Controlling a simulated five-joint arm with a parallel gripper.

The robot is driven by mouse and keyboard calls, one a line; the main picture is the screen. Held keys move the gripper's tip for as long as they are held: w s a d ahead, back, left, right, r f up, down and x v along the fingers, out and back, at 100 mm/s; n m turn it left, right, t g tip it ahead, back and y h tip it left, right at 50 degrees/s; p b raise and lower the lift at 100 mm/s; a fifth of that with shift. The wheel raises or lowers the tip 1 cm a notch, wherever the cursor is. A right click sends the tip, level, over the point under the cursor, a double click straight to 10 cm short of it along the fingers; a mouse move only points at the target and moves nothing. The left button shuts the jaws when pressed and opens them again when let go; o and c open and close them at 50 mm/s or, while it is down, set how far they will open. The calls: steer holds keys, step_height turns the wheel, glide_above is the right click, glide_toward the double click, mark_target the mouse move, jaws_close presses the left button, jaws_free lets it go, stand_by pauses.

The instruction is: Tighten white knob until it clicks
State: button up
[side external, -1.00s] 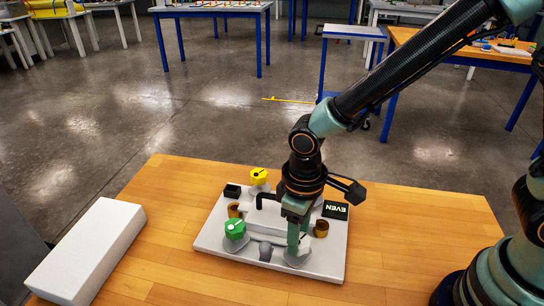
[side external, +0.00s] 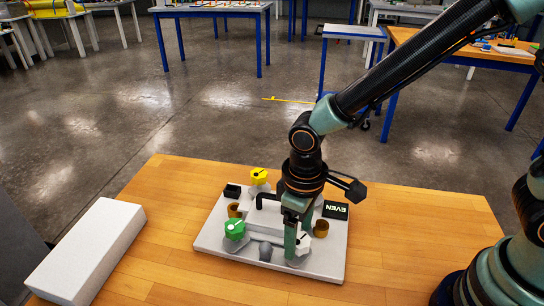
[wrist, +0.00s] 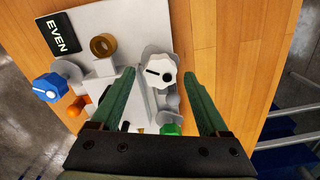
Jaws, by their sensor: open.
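The white knob (wrist: 158,73), lobed with a black pointer mark, sits on a grey round base on the board (wrist: 143,22). In the wrist view it lies between the two green fingers of my gripper (wrist: 161,77), with gaps on both sides. My gripper is open and holds nothing. In the side view my gripper (side external: 292,250) is low over the board's near right part. The white knob (side external: 303,241) shows there only partly, behind a finger.
The board also carries a green knob (side external: 235,229), a yellow knob (side external: 259,176), a blue knob (wrist: 50,87), brown rings (side external: 321,228) and a display (side external: 335,210) reading EVEN. A white block (side external: 88,250) lies at the left.

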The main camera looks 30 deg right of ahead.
mark_target(299, 238)
step_height(299, 238, up, 12)
steer(key=shift+f, duration=0.15)
stand_by(0.7)
steer(key=d+r+m+t, duration=0.2)
steer(key=d, duration=0.7)
steer(key=s+d+r+m+t, duration=0.1)
steer(key=d+r+m+t, duration=0.2)
steer(key=d, duration=0.7)
steer(key=shift+d+r+m+t, duration=0.3)
